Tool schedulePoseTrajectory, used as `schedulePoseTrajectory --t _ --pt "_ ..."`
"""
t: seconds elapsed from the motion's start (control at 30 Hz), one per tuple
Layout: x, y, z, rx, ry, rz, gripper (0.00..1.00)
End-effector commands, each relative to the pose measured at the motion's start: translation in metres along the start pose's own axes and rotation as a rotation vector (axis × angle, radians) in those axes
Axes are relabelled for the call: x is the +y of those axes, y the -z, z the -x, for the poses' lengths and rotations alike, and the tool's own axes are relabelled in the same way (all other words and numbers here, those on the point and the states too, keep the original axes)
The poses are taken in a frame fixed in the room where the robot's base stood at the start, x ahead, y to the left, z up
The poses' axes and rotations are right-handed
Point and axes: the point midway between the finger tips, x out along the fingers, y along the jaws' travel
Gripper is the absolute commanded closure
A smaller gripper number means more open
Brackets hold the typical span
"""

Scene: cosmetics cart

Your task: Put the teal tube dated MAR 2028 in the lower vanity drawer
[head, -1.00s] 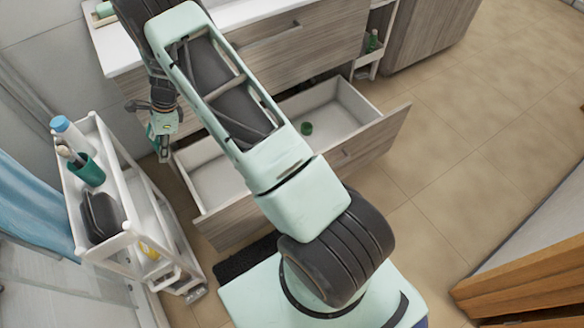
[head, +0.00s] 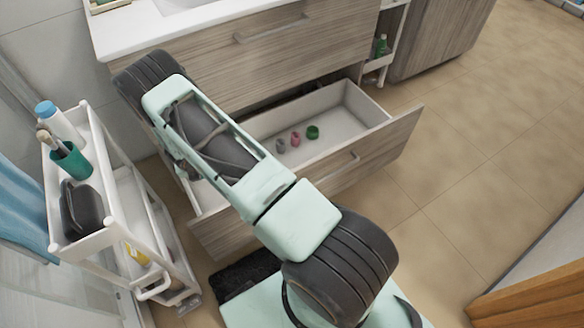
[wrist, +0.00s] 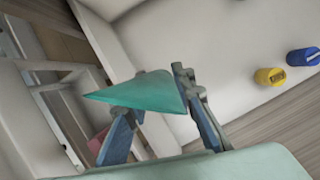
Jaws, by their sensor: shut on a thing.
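In the wrist view, my gripper (wrist: 158,112) is shut on a teal tube (wrist: 140,92), seen as a tapering cone. Its date label cannot be read. The tube is held above or in front of a white surface that looks like a drawer interior. In the head view, the lower vanity drawer (head: 357,128) is pulled open, with a wood front. Inside it lie a green item (head: 313,132), a pink item (head: 295,139) and a grey item (head: 280,146). My arm hides the drawer's left part, my gripper and the held tube in that view.
The white cart (head: 110,185) at left holds a blue-capped white bottle (head: 60,122), a teal cup (head: 71,160) and a dark case (head: 80,208). The wrist view shows a yellow item (wrist: 270,76) and a blue item (wrist: 303,57). The drawer's right end looks clear.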

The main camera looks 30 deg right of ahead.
Motion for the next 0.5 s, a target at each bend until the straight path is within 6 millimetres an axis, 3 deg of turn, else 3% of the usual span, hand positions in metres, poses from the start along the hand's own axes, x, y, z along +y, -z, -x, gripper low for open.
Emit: schedulePoseTrajectory --t 0.07,0.3,0.5 --pt "-0.005 0.006 -0.009 -0.003 0.023 -0.049 1.0" --pt "-0.055 0.051 -0.056 -0.001 0.185 -0.442 1.0" --pt "-0.092 0.088 -0.078 -0.004 0.303 -0.73 1.0"
